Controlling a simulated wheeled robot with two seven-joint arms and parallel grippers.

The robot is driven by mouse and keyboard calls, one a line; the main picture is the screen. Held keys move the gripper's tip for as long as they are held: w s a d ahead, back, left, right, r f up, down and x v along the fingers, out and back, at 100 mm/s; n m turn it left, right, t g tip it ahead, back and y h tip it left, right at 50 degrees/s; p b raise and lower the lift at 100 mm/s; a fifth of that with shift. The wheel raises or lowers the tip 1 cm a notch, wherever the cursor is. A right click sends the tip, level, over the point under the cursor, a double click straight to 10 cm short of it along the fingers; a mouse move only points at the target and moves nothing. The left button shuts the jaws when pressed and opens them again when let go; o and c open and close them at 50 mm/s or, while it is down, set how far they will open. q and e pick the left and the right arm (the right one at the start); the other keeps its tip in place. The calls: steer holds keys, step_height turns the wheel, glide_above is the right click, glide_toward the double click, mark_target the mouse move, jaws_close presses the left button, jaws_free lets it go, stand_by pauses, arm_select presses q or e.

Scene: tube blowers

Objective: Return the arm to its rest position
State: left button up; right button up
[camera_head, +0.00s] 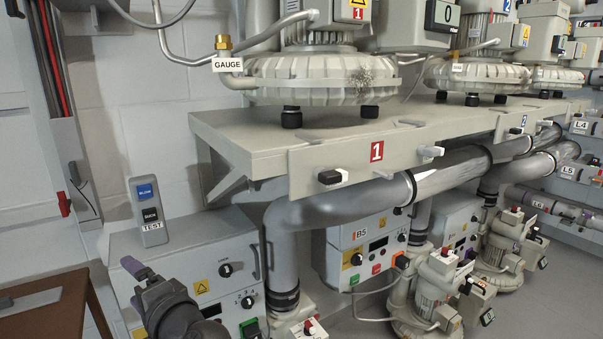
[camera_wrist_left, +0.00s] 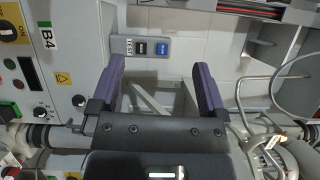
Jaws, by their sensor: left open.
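My left gripper (camera_head: 142,275) shows at the bottom left of the head view, with purple fingers and a dark wrist. In the left wrist view, the left gripper (camera_wrist_left: 158,68) has its two purple fingers wide apart with nothing between them. It is in front of the grey control box (camera_head: 205,262), below the wall switch plate (camera_head: 148,212) marked TEST. The switch plate, with a blue and a black button, also shows in the left wrist view (camera_wrist_left: 143,58), beyond the fingertips. My right gripper is in neither view.
A shelf (camera_head: 250,140) carries blower 1 (camera_head: 310,78) and more blowers to the right. Large grey pipes (camera_head: 340,205) run under it. Small pump units (camera_head: 430,290) stand on the floor. A brown table (camera_head: 60,310) is at the lower left. Open floor lies at the lower right.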

arm_select(q)
steer(key=w+a+f+m+y, duration=0.1)
steer(key=w+a+m+y, duration=0.15)
steer(key=a, duration=1.25)
steer(key=w+d+f+t+h, duration=0.3)
steer(key=w+d+f+h, duration=0.2)
steer(key=h, duration=0.4)
steer(key=w+d+r+n+t+h, duration=0.2)
steer(key=d+n+t+h, duration=0.3)
steer(key=d+n+h, duration=0.25)
steer(key=s+d+f+g, duration=0.1)
steer(key=s+f+g, duration=0.35)
steer(key=f, duration=0.75)
steer(key=s+d+f+g, duration=0.1)
steer(key=s+f+g, duration=0.35)
steer(key=f, duration=0.85)
steer(key=s+d+f+g, duration=0.1)
steer(key=s+f+g, duration=0.1)
steer(key=s+f, duration=0.8)
steer(key=s+f+g, duration=0.2)
steer(key=s+f, duration=0.4)
steer(key=s, duration=0.7)
steer(key=s+d+f+g, duration=0.1)
steer(key=s+f+g, duration=0.1)
steer(key=s, duration=1)
steer(key=s+d+f+g, duration=0.1)
steer(key=s+g, duration=0.3)
steer(key=s, duration=0.9)
steer(key=shift+s+f, duration=0.2)
steer(key=shift+f, duration=0.3)
